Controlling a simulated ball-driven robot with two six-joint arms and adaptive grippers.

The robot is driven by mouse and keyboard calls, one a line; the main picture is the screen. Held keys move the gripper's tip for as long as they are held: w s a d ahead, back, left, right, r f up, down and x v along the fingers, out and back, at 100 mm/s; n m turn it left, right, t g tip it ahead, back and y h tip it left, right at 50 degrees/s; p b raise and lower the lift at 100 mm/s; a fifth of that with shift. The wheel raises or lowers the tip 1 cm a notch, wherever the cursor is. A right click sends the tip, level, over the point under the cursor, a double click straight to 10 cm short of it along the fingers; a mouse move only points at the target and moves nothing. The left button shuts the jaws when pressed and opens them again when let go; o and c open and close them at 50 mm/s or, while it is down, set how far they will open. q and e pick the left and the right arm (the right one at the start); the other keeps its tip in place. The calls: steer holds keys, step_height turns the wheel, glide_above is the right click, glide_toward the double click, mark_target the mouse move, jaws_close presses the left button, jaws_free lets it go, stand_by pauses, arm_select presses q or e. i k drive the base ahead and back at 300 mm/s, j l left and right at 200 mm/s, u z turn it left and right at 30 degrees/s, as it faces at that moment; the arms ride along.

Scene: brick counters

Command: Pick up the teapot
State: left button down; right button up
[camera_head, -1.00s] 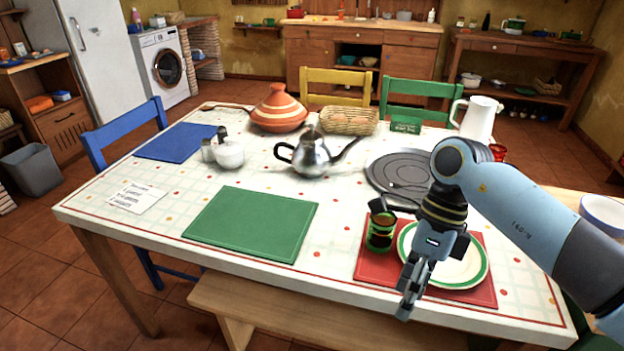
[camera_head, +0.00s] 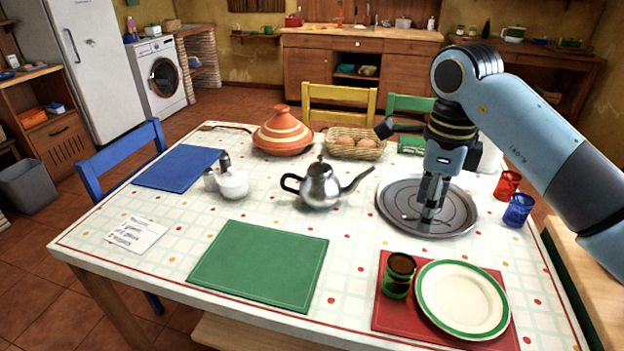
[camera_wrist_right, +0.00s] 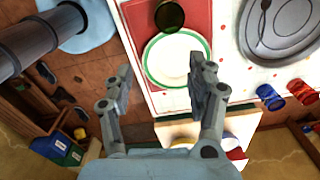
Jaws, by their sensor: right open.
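The teapot (camera_head: 320,187) is shiny silver with a black handle on its left and a spout pointing right. It stands upright near the middle of the table in the head view. My right gripper (camera_head: 428,212) points down in front of the round grey tray (camera_head: 455,222), right of the teapot and apart from it. In the right wrist view my right gripper (camera_wrist_right: 160,82) has its fingers spread with nothing held. The teapot does not show in that wrist view. My left gripper is not in view.
A terracotta tagine (camera_head: 284,135) and a basket of eggs (camera_head: 355,147) stand behind the teapot. A white sugar bowl (camera_head: 233,184) is to its left. A green mat (camera_head: 260,262) lies in front. A plate (camera_head: 462,298) and dark cup (camera_head: 399,275) sit on a red mat.

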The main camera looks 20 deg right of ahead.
mark_target(320, 188)
steer(key=i, duration=1.2)
